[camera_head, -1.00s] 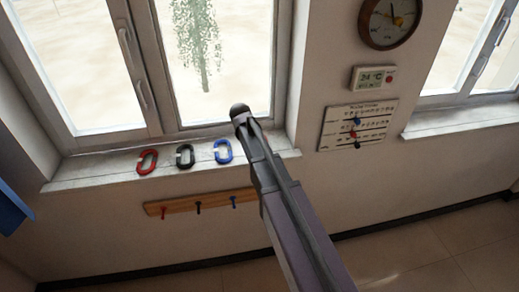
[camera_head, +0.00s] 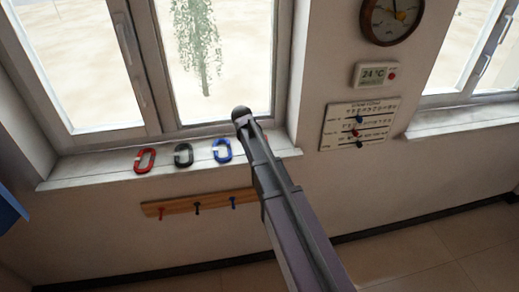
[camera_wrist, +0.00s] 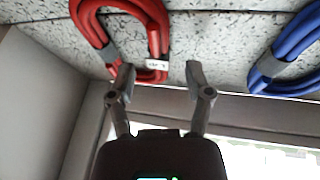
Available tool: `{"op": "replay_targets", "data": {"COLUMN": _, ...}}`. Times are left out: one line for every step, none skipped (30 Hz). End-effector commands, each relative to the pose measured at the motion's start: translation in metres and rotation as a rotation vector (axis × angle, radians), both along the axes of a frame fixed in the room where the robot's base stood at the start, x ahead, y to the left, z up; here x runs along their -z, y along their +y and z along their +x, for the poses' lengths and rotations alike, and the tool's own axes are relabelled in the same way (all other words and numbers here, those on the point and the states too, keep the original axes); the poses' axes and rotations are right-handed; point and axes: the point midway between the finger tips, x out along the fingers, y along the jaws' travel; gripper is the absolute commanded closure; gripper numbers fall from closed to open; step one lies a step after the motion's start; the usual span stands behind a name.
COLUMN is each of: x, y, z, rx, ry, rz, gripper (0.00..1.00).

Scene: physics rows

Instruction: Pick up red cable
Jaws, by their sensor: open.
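The red cable (camera_head: 145,160) is a coiled loop lying at the left of a row on the windowsill. In the wrist view, the red cable (camera_wrist: 118,30) lies at the upper left on the speckled sill, with a small white label on its lower edge. My gripper (camera_wrist: 160,75) is open and empty, its fingertips apart. The left fingertip is close to the cable's lower edge in the picture; I cannot tell if it touches. In the head view my gripper cannot be made out; only my dark arm shows.
A black cable (camera_head: 183,154) and a blue cable (camera_head: 222,150) lie beside it on the windowsill (camera_head: 85,173). The blue cable also shows in the wrist view (camera_wrist: 290,52). A wooden hook rail (camera_head: 180,207) is below the sill. Window frames stand behind.

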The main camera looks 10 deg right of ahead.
Motion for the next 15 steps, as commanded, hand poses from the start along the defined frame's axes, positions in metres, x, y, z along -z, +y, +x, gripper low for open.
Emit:
{"op": "replay_targets", "data": {"x": 0.0070, "y": -0.0012, "z": 0.0019, "rx": 0.001, "ry": 0.000, "rz": 0.000, "gripper": 0.35}}
{"op": "replay_targets", "data": {"x": 0.0085, "y": -0.0016, "z": 0.0026, "rx": 0.000, "ry": 0.000, "rz": 0.000, "gripper": 0.35}}
{"op": "replay_targets", "data": {"x": 0.0103, "y": -0.0020, "z": 0.0034, "rx": 0.000, "ry": 0.000, "rz": 0.001, "gripper": 0.35}}
{"op": "replay_targets", "data": {"x": 0.0114, "y": -0.0023, "z": 0.0038, "rx": 0.000, "ry": 0.000, "rz": 0.001, "gripper": 0.35}}
{"op": "replay_targets", "data": {"x": 0.0122, "y": -0.0026, "z": 0.0043, "rx": 0.000, "ry": 0.000, "rz": 0.001, "gripper": 0.35}}
{"op": "replay_targets", "data": {"x": 0.0131, "y": -0.0029, "z": 0.0048, "rx": 0.000, "ry": 0.000, "rz": 0.001, "gripper": 0.35}}
{"op": "replay_targets", "data": {"x": 0.0134, "y": -0.0031, "z": 0.0049, "rx": 0.000, "ry": 0.000, "rz": 0.001, "gripper": 0.35}}
{"op": "replay_targets", "data": {"x": 0.0136, "y": -0.0031, "z": 0.0051, "rx": 0.000, "ry": 0.000, "rz": 0.001, "gripper": 0.35}}
{"op": "replay_targets", "data": {"x": 0.0138, "y": -0.0033, "z": 0.0053, "rx": 0.000, "ry": 0.000, "rz": 0.001, "gripper": 0.35}}
{"op": "replay_targets", "data": {"x": 0.0137, "y": -0.0034, "z": 0.0053, "rx": 0.000, "ry": 0.000, "rz": 0.001, "gripper": 0.35}}
{"op": "replay_targets", "data": {"x": 0.0136, "y": -0.0034, "z": 0.0052, "rx": 0.000, "ry": 0.000, "rz": 0.001, "gripper": 0.35}}
{"op": "replay_targets", "data": {"x": 0.0134, "y": -0.0033, "z": 0.0053, "rx": 0.000, "ry": 0.000, "rz": 0.001, "gripper": 0.35}}
{"op": "replay_targets", "data": {"x": 0.0132, "y": -0.0034, "z": 0.0052, "rx": 0.000, "ry": 0.000, "rz": 0.001, "gripper": 0.35}}
{"op": "replay_targets", "data": {"x": 0.0132, "y": -0.0034, "z": 0.0053, "rx": 0.000, "ry": 0.000, "rz": 0.001, "gripper": 0.35}}
{"op": "replay_targets", "data": {"x": 0.0131, "y": -0.0034, "z": 0.0052, "rx": 0.000, "ry": 0.000, "rz": 0.001, "gripper": 0.35}}
